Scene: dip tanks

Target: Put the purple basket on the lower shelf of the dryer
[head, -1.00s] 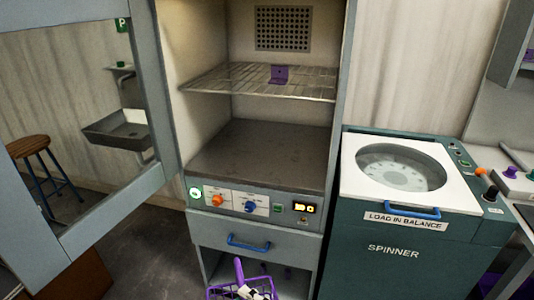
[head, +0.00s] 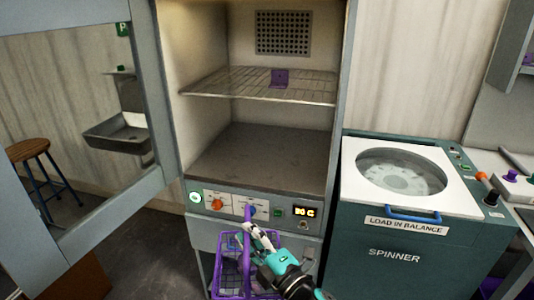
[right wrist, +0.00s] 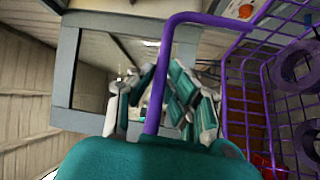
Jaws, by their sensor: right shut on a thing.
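The purple basket (head: 231,268) is wire, with a tall upright handle, and is in front of the dryer's lower front. My right gripper (head: 252,231) is shut on its handle; the right wrist view shows the handle between the fingers (right wrist: 160,88) and the basket's wire wall (right wrist: 236,120) at right. The dryer (head: 340,100) stands open. Its lower shelf (head: 262,155) is a bare flat floor, above and behind the basket. My left gripper is not in view.
The open door (head: 150,110) stands at left. A control panel (head: 235,204) lies below the lower shelf. The spinner (head: 400,255) stands close at right.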

